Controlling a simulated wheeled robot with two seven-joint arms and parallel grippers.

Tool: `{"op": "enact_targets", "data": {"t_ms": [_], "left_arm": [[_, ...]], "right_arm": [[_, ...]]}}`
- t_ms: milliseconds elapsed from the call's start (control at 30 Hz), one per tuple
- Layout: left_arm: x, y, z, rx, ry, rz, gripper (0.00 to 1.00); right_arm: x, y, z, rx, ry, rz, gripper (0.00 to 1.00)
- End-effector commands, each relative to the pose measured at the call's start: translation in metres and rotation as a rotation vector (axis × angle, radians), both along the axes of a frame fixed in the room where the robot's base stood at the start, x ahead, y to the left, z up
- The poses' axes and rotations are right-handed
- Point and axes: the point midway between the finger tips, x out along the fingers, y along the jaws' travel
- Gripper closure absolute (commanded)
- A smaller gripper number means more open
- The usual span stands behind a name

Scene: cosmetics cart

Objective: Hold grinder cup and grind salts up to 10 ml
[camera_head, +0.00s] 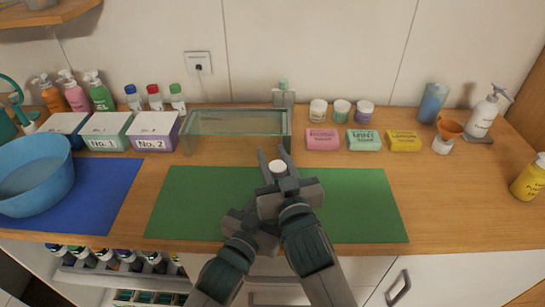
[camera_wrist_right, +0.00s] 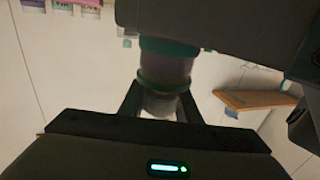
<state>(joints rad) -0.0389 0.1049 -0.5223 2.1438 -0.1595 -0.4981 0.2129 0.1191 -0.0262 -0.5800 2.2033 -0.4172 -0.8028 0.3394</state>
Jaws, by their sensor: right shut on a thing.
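My right gripper (camera_head: 275,161) is shut on the grinder cup (camera_head: 277,167), whose round white end shows between its fingers above the green mat (camera_head: 360,205). In the right wrist view, the grinder cup (camera_wrist_right: 165,72) has a purple-grey body with green bands, its pale end between my right fingers (camera_wrist_right: 158,103). My left gripper (camera_head: 248,228) is close beside and partly behind the right one; its fingers are hidden. A dark block over the cup's other end in the wrist view may be the left gripper. Salt and any level marks cannot be made out.
White boxes No. 1 (camera_head: 105,130) and No. 2 (camera_head: 152,130), and a blue basin (camera_head: 35,175), are at left. Soaps (camera_head: 363,140), small jars (camera_head: 342,110) and an orange funnel (camera_head: 449,130) are at right.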

Motion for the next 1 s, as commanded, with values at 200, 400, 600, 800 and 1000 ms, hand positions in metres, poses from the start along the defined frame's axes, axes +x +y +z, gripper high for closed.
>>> {"op": "enact_targets", "data": {"t_ms": [200, 400, 600, 800, 1000], "left_arm": [[0.0, 0.0, 0.0, 0.001, 0.0, 0.0, 0.82], [0.0, 0.0, 0.0, 0.001, 0.0, 0.0, 0.82], [0.0, 0.0, 0.0, 0.0, -0.001, 0.001, 0.82], [0.0, 0.0, 0.0, 0.001, 0.0, 0.001, 0.82], [0.0, 0.0, 0.0, 0.001, 0.0, 0.001, 0.82]], "right_arm": [[0.0, 0.0, 0.0, 0.0, 0.0, 0.002, 0.51], [0.0, 0.0, 0.0, 0.0, 0.0, 0.001, 0.51], [-0.007, -0.002, 0.0, 0.001, 0.0, 0.001, 0.51], [-0.028, -0.008, -0.001, 0.003, 0.002, 0.002, 0.51], [-0.061, -0.018, -0.001, 0.001, 0.002, 0.001, 0.51]]}}
